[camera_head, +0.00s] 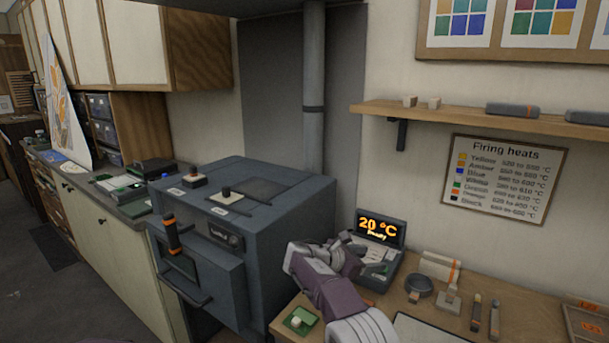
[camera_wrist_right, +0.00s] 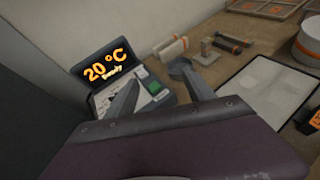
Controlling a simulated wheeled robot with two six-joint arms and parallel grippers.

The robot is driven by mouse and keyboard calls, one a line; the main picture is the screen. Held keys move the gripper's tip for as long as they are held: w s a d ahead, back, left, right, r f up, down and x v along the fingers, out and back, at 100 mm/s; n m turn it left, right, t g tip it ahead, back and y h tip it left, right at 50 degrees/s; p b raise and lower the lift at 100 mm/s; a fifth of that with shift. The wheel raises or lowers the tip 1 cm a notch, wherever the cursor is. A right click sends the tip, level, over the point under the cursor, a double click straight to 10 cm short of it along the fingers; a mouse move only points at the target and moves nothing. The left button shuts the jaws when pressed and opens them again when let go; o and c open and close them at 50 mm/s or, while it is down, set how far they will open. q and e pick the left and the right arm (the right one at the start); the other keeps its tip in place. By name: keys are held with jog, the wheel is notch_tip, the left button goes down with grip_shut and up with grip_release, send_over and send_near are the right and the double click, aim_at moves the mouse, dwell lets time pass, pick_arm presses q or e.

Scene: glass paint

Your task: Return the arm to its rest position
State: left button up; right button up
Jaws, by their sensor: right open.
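My right arm (camera_head: 340,300), with a purple link, comes in from the bottom of the head view over the workbench. My right gripper (camera_head: 348,250) is just in front of the controller (camera_head: 381,229), whose display reads 20 °C, and hides part of it. In the right wrist view the two dark fingers of this gripper (camera_wrist_right: 160,77) stand apart with nothing between them. The controller (camera_wrist_right: 105,68) is behind the left finger there. My own purple link fills the lower part of that view. My left gripper is not in view.
The blue-grey kiln (camera_head: 290,235) stands left of the right arm, its front door with a handle closed. On the workbench (camera_head: 515,325) lie a round grey item (camera_head: 419,286), brushes and other tools. A wall shelf (camera_head: 460,115) is above. A green-and-white piece (camera_head: 300,319) lies at the bench's left edge.

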jog(key=s+d+r+m+g, duration=0.2)
jog(key=s+d+r, duration=0.25)
jog(key=d, duration=0.25)
jog(key=s+d+f+m+g+y, duration=0.25)
jog(key=s+f+y, duration=0.2)
jog(key=s, duration=0.65)
jog(key=s+a+f+m+y, duration=0.3)
jog(key=s+a+f+m, duration=0.2)
jog(key=s+f+m, duration=0.2)
jog(key=s+a+f+m+g+y, duration=0.1)
jog(key=s+a+f+m+y, duration=0.3)
jog(key=s+f+m, duration=0.3)
jog(key=s+a+m, duration=0.1)
jog(key=s+m, duration=0.4)
jog(key=s, duration=0.2)
jog(key=shift+s+f, duration=0.4)
jog(key=shift+s, duration=0.1)
